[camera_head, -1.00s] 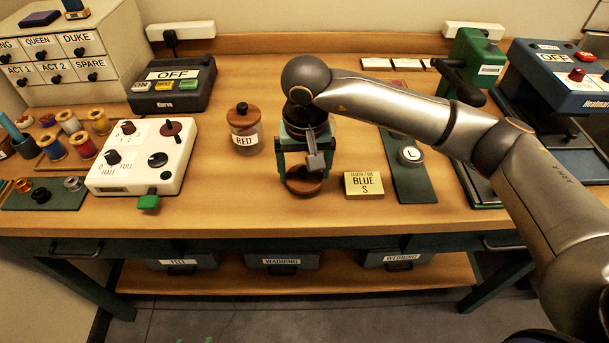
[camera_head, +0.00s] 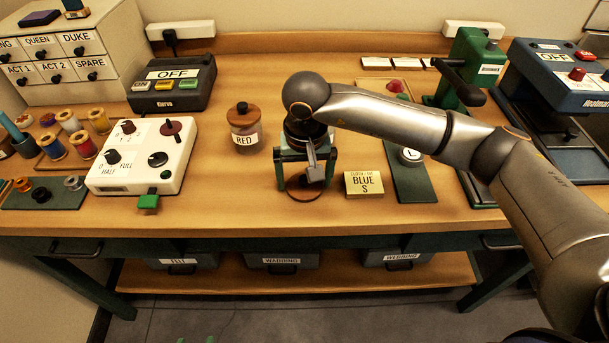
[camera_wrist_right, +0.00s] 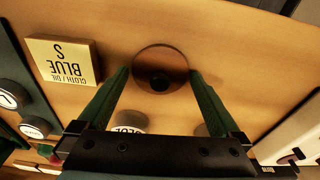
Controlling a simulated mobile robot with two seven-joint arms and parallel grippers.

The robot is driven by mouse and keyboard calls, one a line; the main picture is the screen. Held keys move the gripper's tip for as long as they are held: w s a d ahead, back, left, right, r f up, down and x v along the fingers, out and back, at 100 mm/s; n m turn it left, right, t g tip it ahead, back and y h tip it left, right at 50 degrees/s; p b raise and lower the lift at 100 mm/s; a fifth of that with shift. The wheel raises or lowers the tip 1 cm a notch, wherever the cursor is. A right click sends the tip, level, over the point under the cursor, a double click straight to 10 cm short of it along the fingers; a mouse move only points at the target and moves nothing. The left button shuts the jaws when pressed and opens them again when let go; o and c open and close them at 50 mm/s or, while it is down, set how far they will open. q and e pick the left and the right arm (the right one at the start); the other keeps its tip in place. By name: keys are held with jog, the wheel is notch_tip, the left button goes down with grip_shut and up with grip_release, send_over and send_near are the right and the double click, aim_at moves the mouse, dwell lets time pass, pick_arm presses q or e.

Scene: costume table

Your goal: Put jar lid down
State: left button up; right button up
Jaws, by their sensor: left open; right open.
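The jar lid, a round brown wooden disc (camera_head: 304,194) with a dark knob, lies flat on the table in front of my right gripper's hand. In the right wrist view the lid (camera_wrist_right: 160,60) lies between and beyond the fingertips, with gaps on both sides. My right gripper (camera_head: 306,184) is open, pointing down at the lid; its green fingers also show in the right wrist view (camera_wrist_right: 160,75). Two small green tips at the bottom edge of the head view appear to be my left gripper (camera_head: 195,341), open and far from the lid.
A lidded jar marked RED (camera_head: 245,136) stands left of my right gripper. A BLUE S box (camera_head: 364,185) lies close on its right. A labelled jar (camera_wrist_right: 128,129), partly hidden, shows in the wrist view. Bare wood lies in front of the lid, up to the table edge.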

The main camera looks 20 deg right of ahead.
aim_at(305, 192)
notch_tip(305, 192, up, 12)
jog(key=s, duration=0.1)
jog(key=shift+s+a, duration=0.15)
jog(key=shift+s, duration=0.05)
dwell(0.4)
